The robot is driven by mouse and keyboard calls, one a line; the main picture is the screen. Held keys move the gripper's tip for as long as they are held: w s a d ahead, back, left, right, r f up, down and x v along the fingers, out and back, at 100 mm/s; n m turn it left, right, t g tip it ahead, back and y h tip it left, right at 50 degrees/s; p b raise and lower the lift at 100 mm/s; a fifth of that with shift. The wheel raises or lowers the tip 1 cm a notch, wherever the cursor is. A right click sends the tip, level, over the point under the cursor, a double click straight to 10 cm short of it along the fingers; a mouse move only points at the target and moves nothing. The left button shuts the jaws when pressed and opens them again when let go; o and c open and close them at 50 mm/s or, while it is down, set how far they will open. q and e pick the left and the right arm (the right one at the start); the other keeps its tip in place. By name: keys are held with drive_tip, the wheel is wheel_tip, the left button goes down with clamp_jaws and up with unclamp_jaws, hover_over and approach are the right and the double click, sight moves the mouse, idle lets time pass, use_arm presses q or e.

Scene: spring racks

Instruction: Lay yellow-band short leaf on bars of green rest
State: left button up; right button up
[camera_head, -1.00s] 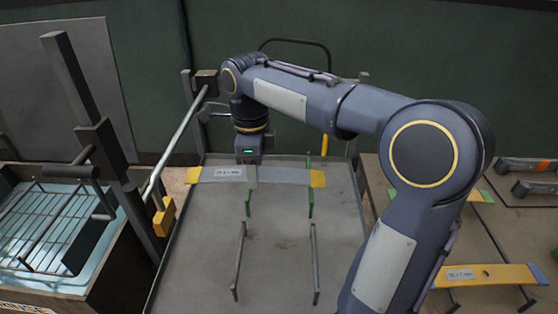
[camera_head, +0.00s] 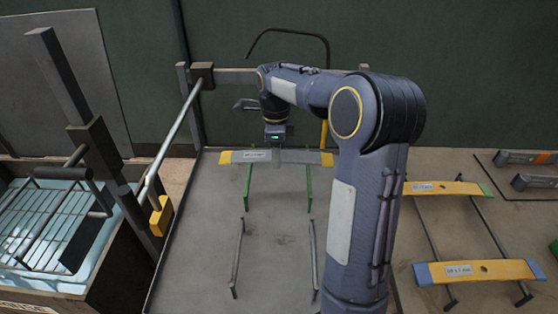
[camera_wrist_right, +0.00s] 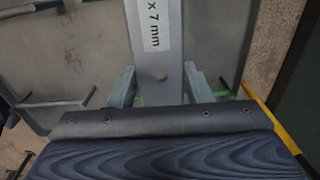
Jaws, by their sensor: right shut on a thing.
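The grey leaf with yellow ends (camera_head: 300,157) and a white label lies crosswise in the head view, over the far part of the green rest's bars (camera_head: 248,187). My right gripper (camera_head: 276,146) is shut on it near its middle, from above. In the right wrist view the leaf (camera_wrist_right: 160,60) runs between the two fingers, its "x 7 mm" label facing up. Bits of green show below it there. I cannot tell whether the leaf touches the bars. My left gripper is not in view.
Grey bars (camera_head: 238,258) stand nearer on the same tray (camera_head: 195,240). At right, a yellow leaf with a green end (camera_head: 445,188) and one with a blue end (camera_head: 480,272) lie on another rack. A lever frame (camera_head: 90,150) and a wire-grid bin (camera_head: 40,225) are at left.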

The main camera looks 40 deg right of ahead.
drive_tip(key=shift+w+d+f, duration=0.3)
drive_tip(key=shift+d+f, duration=0.35)
drive_tip(key=shift+f, duration=0.15)
drive_tip(key=f, duration=0.3)
drive_tip(key=shift+w+d, duration=0.15)
drive_tip(key=shift+d, duration=0.05)
drive_tip(key=shift+f, duration=0.25)
drive_tip(key=shift+f, duration=0.1)
drive_tip(key=shift+f, duration=0.35)
drive_tip(key=shift+f, duration=0.1)
drive_tip(key=o, duration=1.3)
